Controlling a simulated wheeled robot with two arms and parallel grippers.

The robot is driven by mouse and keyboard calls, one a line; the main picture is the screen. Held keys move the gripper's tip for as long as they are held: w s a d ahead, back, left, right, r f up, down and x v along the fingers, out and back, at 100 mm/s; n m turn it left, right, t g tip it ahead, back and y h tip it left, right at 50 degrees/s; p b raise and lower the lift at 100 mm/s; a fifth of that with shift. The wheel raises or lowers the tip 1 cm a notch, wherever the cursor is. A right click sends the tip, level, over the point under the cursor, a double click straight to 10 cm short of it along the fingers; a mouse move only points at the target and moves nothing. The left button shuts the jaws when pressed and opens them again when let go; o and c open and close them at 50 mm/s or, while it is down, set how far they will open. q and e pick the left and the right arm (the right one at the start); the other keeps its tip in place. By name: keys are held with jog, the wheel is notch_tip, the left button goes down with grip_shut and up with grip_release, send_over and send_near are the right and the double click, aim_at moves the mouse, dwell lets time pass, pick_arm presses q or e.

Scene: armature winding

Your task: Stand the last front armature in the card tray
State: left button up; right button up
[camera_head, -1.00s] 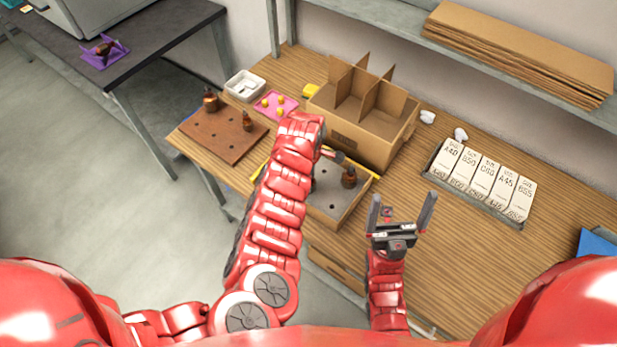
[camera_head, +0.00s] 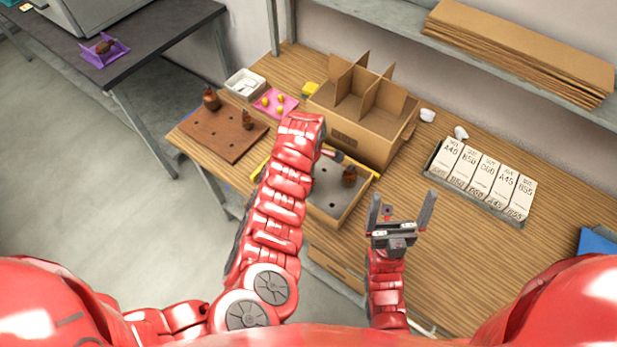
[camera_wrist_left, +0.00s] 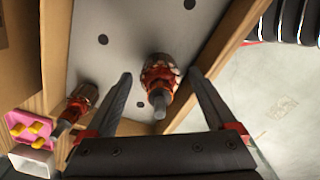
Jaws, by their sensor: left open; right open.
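A brown-and-copper armature (camera_wrist_left: 160,78) stands on the grey holed floor of a wood-framed tray (camera_wrist_left: 130,25), between the spread fingers of my open left gripper (camera_wrist_left: 160,74). I see no finger closed on it. Another armature (camera_wrist_left: 82,103) shows to the left in the left wrist view. In the head view one armature (camera_head: 349,175) stands in that tray; my left arm hides the tray's left part and most of its gripper. The divided cardboard box (camera_head: 345,130) stands behind the tray, its cells showing no armature. My right gripper (camera_head: 403,203) is open and empty, right of the tray.
Labelled white boxes (camera_head: 480,175) stand right.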

dwell(0.5)
pick_arm(q)
notch_tip(320, 180, up, 5)
jog(key=p, duration=0.6)
jog(key=shift+r, duration=0.15)
jog(key=shift+r+p, duration=0.8)
jog(key=shift+r, duration=1.55)
jog(key=shift+o, duration=0.8)
